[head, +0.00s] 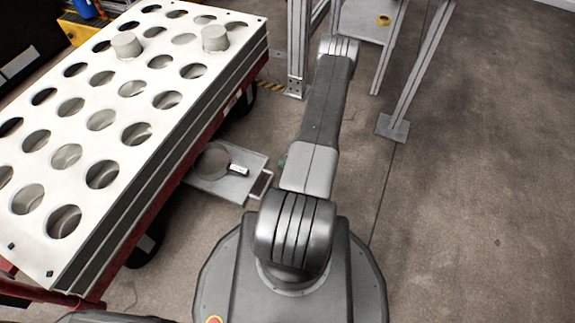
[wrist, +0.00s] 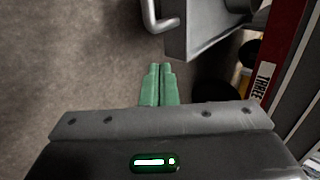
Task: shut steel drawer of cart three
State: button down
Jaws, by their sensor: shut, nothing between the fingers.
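The steel drawer (head: 203,184) sticks out from the side of cart three (head: 165,185), low down, with a handle (head: 261,185) on its outer end. A grey round thing and a small white thing lie in it. In the wrist view the drawer (wrist: 205,35) is at the top, its handle (wrist: 151,18) to its left. The cart's red frame bears a label reading THREE (wrist: 263,83). My gripper (wrist: 161,68) is shut and empty, its green fingertips just below the handle in the picture and apart from it. In the head view my arm mostly hides the gripper.
The cart's white top has rows of round holes and two grey cylinders (head: 215,38). Metal frame posts (head: 298,45) with floor plates (head: 393,128) stand beyond and right of my arm. The floor (head: 480,200) at the right is clear.

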aim_at(267, 162)
jog(key=shift+w+a+f+b, duration=0.1)
jog(key=shift+w+a+b, duration=0.15)
jog(key=shift+a, duration=0.5)
jog(key=shift+w+a+f+b, duration=0.15)
jog(key=shift+w+a, duration=0.1)
jog(key=shift+a, duration=0.5)
jog(key=shift+w+a+b, duration=0.2)
jog(key=shift+w+a, duration=0.05)
jog(key=shift+a, duration=0.5)
jog(key=shift+a, duration=0.1)
